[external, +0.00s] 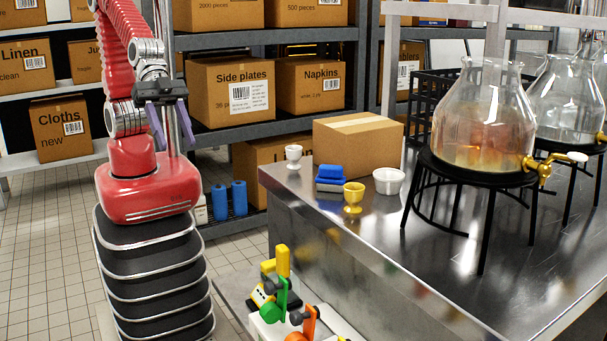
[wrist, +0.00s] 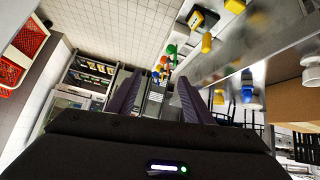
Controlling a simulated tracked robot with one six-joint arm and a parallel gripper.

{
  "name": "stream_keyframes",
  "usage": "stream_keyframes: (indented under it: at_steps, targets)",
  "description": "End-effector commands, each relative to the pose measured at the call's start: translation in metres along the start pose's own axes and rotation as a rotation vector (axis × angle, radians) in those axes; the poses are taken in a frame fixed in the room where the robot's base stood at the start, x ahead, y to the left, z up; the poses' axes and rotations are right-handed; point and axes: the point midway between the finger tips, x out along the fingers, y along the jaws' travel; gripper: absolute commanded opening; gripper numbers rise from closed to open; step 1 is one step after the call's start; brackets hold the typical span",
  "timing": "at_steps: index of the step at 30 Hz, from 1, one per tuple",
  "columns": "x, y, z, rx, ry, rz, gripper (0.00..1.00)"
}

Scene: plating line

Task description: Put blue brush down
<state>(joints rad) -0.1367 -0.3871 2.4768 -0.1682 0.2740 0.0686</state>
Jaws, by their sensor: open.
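The blue brush (external: 331,173) lies on the metal counter (external: 300,222), between a white egg-cup-like cup and a yellow cup. It also shows in the wrist view as a blue shape (wrist: 247,93) right of my fingers. My gripper (external: 171,125) is raised near my own column, well left of the counter and apart from the brush. Its two purple fingers stand apart in the wrist view (wrist: 157,98), with nothing held between them.
A yellow cup (external: 353,195), a white cup (external: 293,156), a white bowl (external: 389,180) and a cardboard box (external: 357,144) stand close around the brush. Glass dispensers (external: 483,115) on black stands fill the right. The counter's front is clear.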

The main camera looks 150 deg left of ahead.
Motion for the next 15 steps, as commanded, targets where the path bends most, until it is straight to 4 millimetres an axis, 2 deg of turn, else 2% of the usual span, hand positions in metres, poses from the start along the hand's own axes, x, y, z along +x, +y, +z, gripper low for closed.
stream_keyframes:
  at_steps: [1,6,12,15]
  targets:
    - [-0.013,0.007,0.005,0.02,-0.019,0.013,0.47]
    - [-0.053,0.023,0.035,0.088,-0.116,0.037,0.47]
    - [-0.099,0.027,0.072,0.16,-0.224,0.037,0.47]
    - [-0.115,0.025,0.086,0.183,-0.264,0.03,0.47]
